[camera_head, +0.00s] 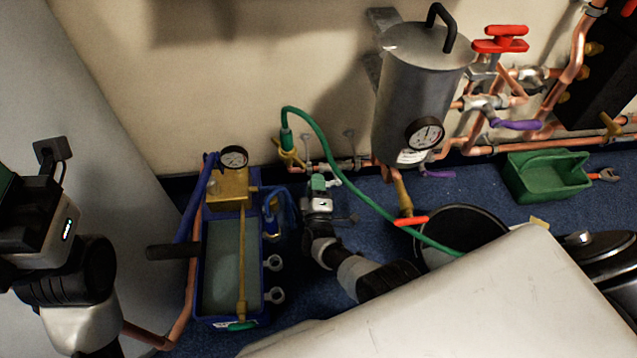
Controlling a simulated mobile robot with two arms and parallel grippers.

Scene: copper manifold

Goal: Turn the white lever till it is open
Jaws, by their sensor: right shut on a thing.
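My right gripper (319,185) is low in front of the wall pipework, beside the brass hose fitting (290,157). Its arm reaches in from the lower right. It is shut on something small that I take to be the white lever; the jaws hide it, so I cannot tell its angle. The copper pipe (345,165) runs along the wall just behind the gripper.
A blue test pump (198,275) with a gauge stands left of the gripper. A green hose (335,160) loops over to a black bucket (462,220). A steel tank (415,95) hangs at the wall. A green tray (545,178) lies at right.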

